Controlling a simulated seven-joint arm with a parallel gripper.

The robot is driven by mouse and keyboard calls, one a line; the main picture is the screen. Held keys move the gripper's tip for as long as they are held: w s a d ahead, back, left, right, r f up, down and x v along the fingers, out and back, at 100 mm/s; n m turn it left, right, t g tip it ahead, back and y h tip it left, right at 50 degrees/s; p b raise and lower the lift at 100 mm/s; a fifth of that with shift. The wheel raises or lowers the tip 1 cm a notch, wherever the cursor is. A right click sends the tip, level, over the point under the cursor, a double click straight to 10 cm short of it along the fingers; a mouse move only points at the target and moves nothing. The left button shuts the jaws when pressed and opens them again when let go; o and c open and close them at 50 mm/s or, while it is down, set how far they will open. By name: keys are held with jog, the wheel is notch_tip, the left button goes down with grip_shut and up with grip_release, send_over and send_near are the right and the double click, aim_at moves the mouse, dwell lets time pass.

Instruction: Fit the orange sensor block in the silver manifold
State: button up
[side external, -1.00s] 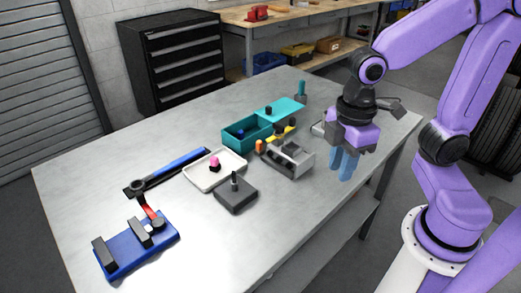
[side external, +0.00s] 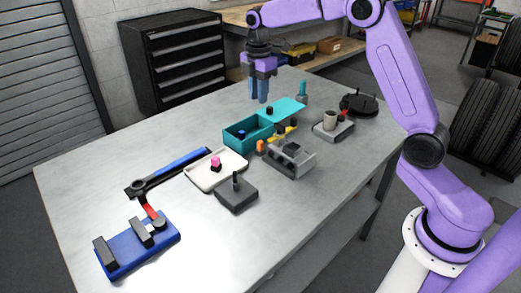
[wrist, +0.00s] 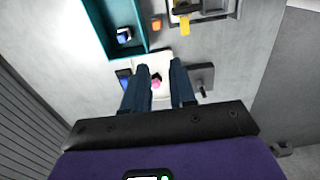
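The small orange sensor block (side external: 260,146) stands on the table between the teal box and the silver manifold (side external: 290,160). In the wrist view the orange block (wrist: 157,24) is near the top, with the manifold (wrist: 212,12) to its right, partly cut off. The manifold is a grey block with raised walls and dark parts inside.
A teal box (side external: 245,135) holds a blue-topped part; its lid lies partly aside. A white tray (side external: 203,172) with a pink knob, a dark block (side external: 236,198) with a peg, a blue fixture (side external: 135,248) and a yellow tool (side external: 285,133) stand around. The near-right tabletop is clear.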

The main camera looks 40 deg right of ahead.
send_over(259, 142)
jog(key=f, duration=1.2)
jog(key=shift+s+a+f, duration=0.15)
jog(key=shift+s, duration=0.05)
jog(key=shift+w+f, duration=0.1)
jog(key=shift+f, duration=2.45)
grip_shut()
